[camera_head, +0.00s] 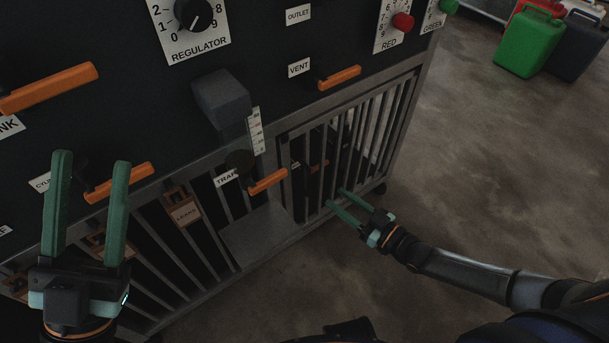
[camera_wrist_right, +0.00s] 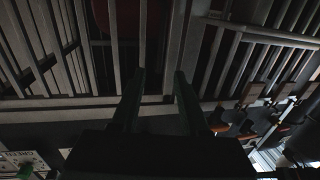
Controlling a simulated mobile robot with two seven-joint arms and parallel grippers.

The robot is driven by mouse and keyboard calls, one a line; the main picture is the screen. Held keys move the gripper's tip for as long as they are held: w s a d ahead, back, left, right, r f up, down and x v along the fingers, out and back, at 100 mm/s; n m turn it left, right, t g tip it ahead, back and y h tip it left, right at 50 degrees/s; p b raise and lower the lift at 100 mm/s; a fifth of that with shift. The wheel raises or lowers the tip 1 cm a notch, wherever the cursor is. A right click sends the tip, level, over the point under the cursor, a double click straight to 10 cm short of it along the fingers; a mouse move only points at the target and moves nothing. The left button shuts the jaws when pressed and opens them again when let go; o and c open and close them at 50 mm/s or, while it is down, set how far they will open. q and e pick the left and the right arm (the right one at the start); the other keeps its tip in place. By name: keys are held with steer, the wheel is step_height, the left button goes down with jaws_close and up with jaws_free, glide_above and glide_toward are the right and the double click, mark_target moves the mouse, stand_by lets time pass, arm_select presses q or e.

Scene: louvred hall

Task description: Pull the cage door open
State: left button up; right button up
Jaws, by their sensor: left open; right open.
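The cage door (camera_head: 384,132) is a grey barred panel low on the right part of the dark cabinet, and it appears closed, flush with the front. My right gripper (camera_head: 337,197) is open, its two green fingers reaching to the lower bars of the door. In the right wrist view my fingers (camera_wrist_right: 159,72) stand apart near grey bars (camera_wrist_right: 177,40). Nothing is seen gripped; I cannot tell whether a finger touches a bar. My left gripper (camera_head: 92,160) is open and empty in front of the cabinet at the left.
Orange levers, one by the TRAP label (camera_head: 268,182) and one by the VENT label (camera_head: 339,77), stick out from the cabinet. A grey block (camera_head: 221,97) juts out above a flat plate (camera_head: 255,236). Green (camera_head: 528,43) and dark cans stand far right. The floor (camera_head: 480,170) is clear.

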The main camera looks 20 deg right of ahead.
steer(key=b, duration=0.3)
glide_above(308, 193)
steer(key=shift+w+d, duration=0.1)
steer(key=shift+w, duration=0.2)
steer(key=shift+c, duration=0.4)
jaws_close()
stand_by(0.7)
